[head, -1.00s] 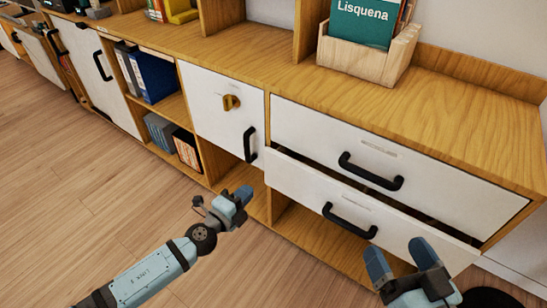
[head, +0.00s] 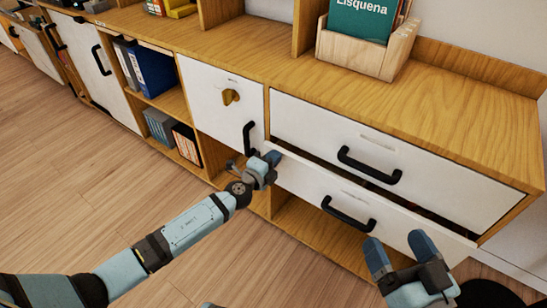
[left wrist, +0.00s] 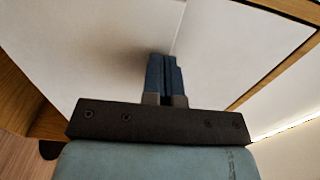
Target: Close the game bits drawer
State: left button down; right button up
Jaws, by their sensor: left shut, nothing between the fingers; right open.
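The lower white drawer (head: 300,180) stands slightly open, with a dark gap along its top edge and a black bar handle (head: 348,213). Its label is too small to read, so I cannot confirm that it is the game bits drawer. My left gripper (head: 272,158) is shut and empty at the drawer front's upper left corner. In the left wrist view its shut fingers (left wrist: 163,60) point at white panels; I cannot tell whether they touch. My right gripper (head: 400,240) is open and empty, in front of the drawer's lower right part.
Above is a shut white drawer (head: 310,122) with a black handle (head: 368,166). A wooden box (head: 366,50) with a green book stands on top. The wooden floor (head: 60,190) in front is clear.

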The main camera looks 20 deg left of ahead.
aim_at(282, 149)
pick_arm(q)
jog(key=b+x, duration=0.1)
jog(key=x, duration=0.3)
jog(key=shift+w+d, duration=0.1)
jog(key=shift+w, duration=0.05)
jog(key=shift+r, duration=0.25)
pick_arm(e)
jog(key=shift+s+a+f+g, duration=0.15)
jog(key=shift+f+g, duration=0.25)
jog(key=shift+f, duration=0.5)
pick_arm(q)
jog(key=shift+w, duration=0.1)
pick_arm(e)
jog(key=shift+s, duration=0.1)
